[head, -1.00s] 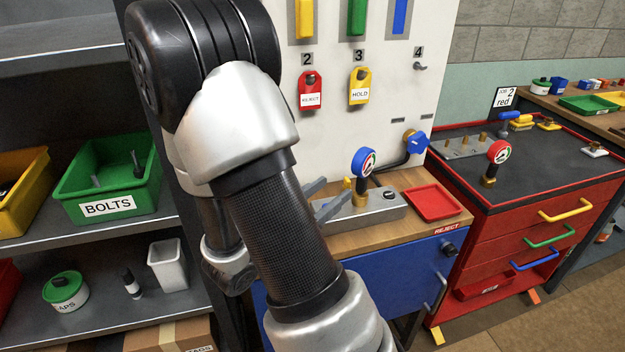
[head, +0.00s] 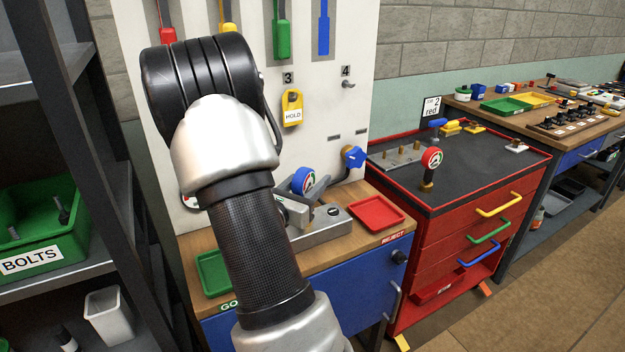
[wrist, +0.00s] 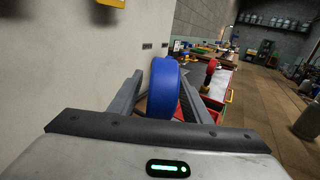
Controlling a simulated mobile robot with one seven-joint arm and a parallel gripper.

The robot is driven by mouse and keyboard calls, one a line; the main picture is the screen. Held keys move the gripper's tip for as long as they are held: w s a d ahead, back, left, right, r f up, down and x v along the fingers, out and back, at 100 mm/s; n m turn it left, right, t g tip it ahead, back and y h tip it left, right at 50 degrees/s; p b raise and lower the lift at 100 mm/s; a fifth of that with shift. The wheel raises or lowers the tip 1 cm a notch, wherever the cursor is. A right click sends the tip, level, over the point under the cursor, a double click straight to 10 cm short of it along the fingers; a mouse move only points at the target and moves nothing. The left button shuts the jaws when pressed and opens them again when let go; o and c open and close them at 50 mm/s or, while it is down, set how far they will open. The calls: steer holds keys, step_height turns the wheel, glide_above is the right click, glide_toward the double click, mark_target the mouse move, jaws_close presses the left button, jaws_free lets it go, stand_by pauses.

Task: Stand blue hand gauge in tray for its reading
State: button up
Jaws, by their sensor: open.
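The blue hand gauge (head: 304,181), with a round blue rim and a white dial, stands above a grey metal block on the wooden bench; its lower part is hidden. In the wrist view the blue gauge (wrist: 163,92) is seen edge-on between the fingers of my gripper (wrist: 160,80). The fingers are open, one on each side of it. In the head view my arm hides most of my gripper (head: 290,212). A red tray (head: 377,214) marked REJECT lies right of the block. A green tray (head: 212,274) lies at the left, partly behind my arm.
The white panel (head: 330,130) rises behind the bench, with a blue valve knob (head: 354,157) near the gauge. A red tool cabinet (head: 460,225) with another, red-rimmed gauge (head: 431,160) stands to the right. A dark shelf with a green BOLTS bin (head: 45,235) is at left.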

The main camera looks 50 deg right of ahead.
steer(key=shift+w+d, duration=0.1)
steer(key=shift+d, duration=0.35)
jaws_close()
steer(key=shift+r, duration=0.1)
steer(key=shift+r+p, duration=1.9)
steer(key=shift+r, duration=0.6)
